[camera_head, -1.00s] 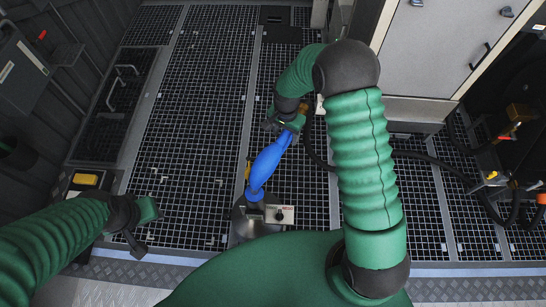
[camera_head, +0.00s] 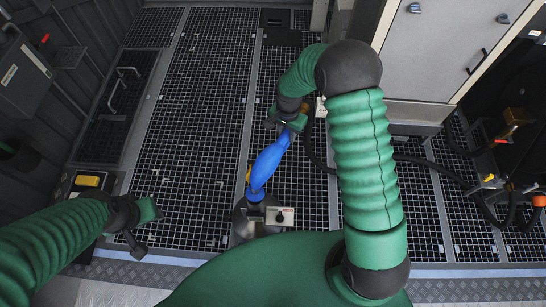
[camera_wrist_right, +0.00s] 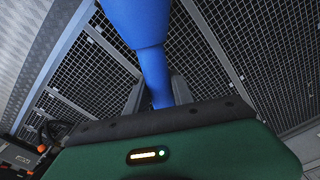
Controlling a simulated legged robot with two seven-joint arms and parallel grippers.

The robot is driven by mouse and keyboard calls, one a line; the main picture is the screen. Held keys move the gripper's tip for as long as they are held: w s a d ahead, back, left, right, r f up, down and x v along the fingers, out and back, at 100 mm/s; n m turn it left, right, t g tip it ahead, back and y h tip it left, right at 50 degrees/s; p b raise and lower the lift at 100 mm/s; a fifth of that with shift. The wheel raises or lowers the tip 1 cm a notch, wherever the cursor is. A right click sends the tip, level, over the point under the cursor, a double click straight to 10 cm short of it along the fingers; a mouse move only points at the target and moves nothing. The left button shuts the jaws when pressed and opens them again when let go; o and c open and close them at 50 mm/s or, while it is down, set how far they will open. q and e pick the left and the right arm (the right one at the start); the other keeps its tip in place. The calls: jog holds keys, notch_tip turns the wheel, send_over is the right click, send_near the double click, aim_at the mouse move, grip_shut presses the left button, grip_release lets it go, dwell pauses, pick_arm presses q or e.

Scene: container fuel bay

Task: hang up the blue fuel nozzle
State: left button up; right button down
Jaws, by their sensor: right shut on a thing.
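The blue fuel nozzle (camera_head: 270,164) slants across the middle of the head view, its upper end at my right gripper (camera_head: 288,122). That gripper is shut on it. In the right wrist view the blue nozzle (camera_wrist_right: 153,62) runs between the two grey fingers of my right gripper (camera_wrist_right: 157,92). Its lower end overlaps a grey metal piece (camera_head: 241,224) near the bottom; whether they touch cannot be told. My left gripper (camera_head: 143,229) hangs at the lower left, away from the nozzle, and its jaw opening is unclear.
A small panel with a black knob (camera_head: 280,217) is right of the nozzle's lower end. A dark hose (camera_head: 425,160) runs right across the floor. A pale cabinet (camera_head: 432,50) stands at upper right. Open grated floor (camera_head: 190,110) lies left of the nozzle.

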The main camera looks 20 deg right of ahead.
notch_tip(320, 180, up, 9)
jog(key=p, duration=0.7)
jog(key=shift+r, duration=0.2)
jog(key=shift+f, duration=0.1)
